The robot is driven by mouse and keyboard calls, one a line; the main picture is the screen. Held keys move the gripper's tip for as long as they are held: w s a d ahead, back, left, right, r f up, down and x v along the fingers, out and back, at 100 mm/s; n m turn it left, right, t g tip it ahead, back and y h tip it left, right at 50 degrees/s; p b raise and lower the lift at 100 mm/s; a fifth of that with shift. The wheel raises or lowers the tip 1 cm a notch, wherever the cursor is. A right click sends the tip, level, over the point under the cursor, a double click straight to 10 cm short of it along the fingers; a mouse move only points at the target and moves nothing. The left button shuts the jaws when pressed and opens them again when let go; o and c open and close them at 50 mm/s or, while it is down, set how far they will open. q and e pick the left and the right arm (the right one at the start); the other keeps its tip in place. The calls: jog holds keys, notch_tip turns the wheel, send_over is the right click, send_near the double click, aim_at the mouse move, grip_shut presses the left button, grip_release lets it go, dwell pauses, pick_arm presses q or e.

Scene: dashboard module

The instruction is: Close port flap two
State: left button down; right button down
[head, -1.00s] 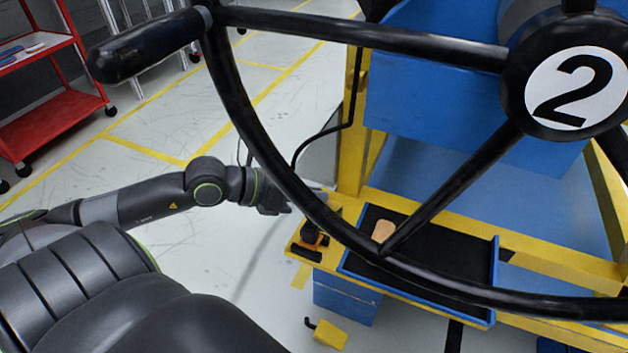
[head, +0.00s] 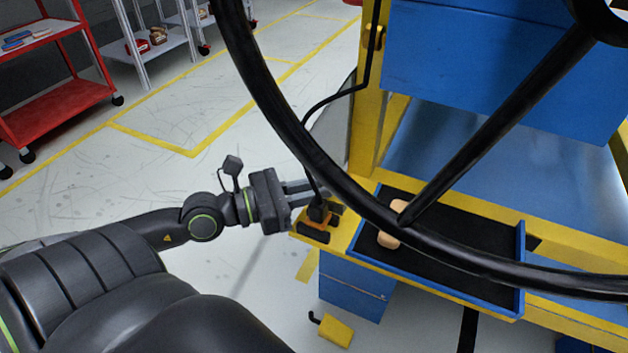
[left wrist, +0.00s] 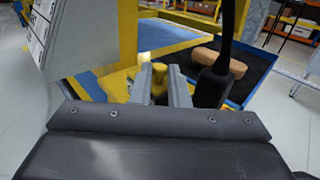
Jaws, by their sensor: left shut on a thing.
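My left gripper (head: 312,188) reaches in from the left, low beside the yellow frame, behind the steering wheel rim. In the left wrist view its two grey fingers (left wrist: 161,84) stand on either side of a small yellow knob-like part (left wrist: 158,79) and are shut on it. A black plug with a cable (left wrist: 214,84) stands just right of the fingers; it shows in the head view (head: 320,212) on an orange base. A grey panel with white labels (left wrist: 60,35) stands at the left of the wrist view. I cannot make out which part is port flap two. My right gripper is not in view.
The black steering wheel (head: 300,135) crosses the head view in front of the bench. A blue-rimmed tray (head: 521,270) holds a tan block (head: 391,236) right of the gripper. A yellow post (head: 366,110) stands behind. Open floor (head: 130,190) lies to the left.

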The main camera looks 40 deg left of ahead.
pick_arm(q)
jog(key=shift+f, duration=0.1)
dwell(0.3)
jog(key=c, duration=1.4)
grip_release()
